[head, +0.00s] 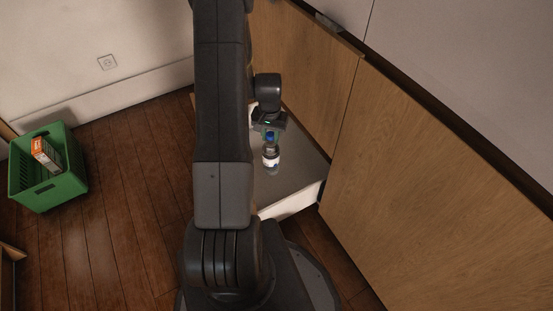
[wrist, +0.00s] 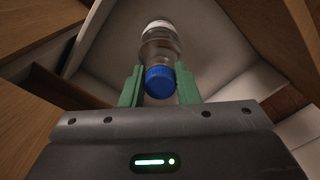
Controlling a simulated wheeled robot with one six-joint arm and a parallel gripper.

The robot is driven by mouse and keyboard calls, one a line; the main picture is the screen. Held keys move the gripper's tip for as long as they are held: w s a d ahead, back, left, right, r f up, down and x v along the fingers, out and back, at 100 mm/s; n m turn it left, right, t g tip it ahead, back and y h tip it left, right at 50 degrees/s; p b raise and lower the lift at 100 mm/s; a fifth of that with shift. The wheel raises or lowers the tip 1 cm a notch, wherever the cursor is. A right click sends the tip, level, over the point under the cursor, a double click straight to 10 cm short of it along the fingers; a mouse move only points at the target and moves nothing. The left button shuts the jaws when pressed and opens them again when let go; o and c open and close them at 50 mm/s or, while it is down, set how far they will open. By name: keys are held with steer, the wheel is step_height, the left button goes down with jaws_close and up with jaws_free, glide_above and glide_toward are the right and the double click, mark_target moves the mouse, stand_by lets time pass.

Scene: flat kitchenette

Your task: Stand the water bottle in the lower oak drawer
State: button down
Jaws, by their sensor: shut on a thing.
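The water bottle (head: 271,157) is clear with a blue cap and a pale label. It is upright, inside the outline of the open lower oak drawer (head: 305,165), whose floor is grey and whose side walls are white. My gripper (head: 270,134) is above the drawer, shut on the bottle near its cap. In the wrist view the green fingers (wrist: 159,88) are on either side of the bottle (wrist: 160,45) just below the blue cap. I cannot tell whether the bottle's base touches the drawer floor. My arm hides the left part of the drawer.
Oak cabinet fronts (head: 440,190) stand to the right of the drawer under a pale worktop (head: 470,60). A green crate (head: 50,190) holding an orange and white box (head: 45,153) is on the wooden floor at the left. The floor between is clear.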

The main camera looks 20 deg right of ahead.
mark_target(270, 145)
step_height(270, 145, down, 6)
steer(key=b, duration=0.2)
steer(key=shift+s+f+b, duration=0.1)
steer(key=shift+f+b, duration=0.05)
steer(key=shift+b, duration=0.25)
step_height(270, 145, down, 11)
steer(key=b, duration=0.3)
steer(key=shift+r, duration=0.2)
steer(key=shift+f, duration=0.2)
steer(key=c, duration=1.1)
jaws_free()
steer(key=shift+r, duration=0.1)
step_height(270, 145, up, 12)
steer(key=p, duration=0.3)
steer(key=shift+r, duration=0.15)
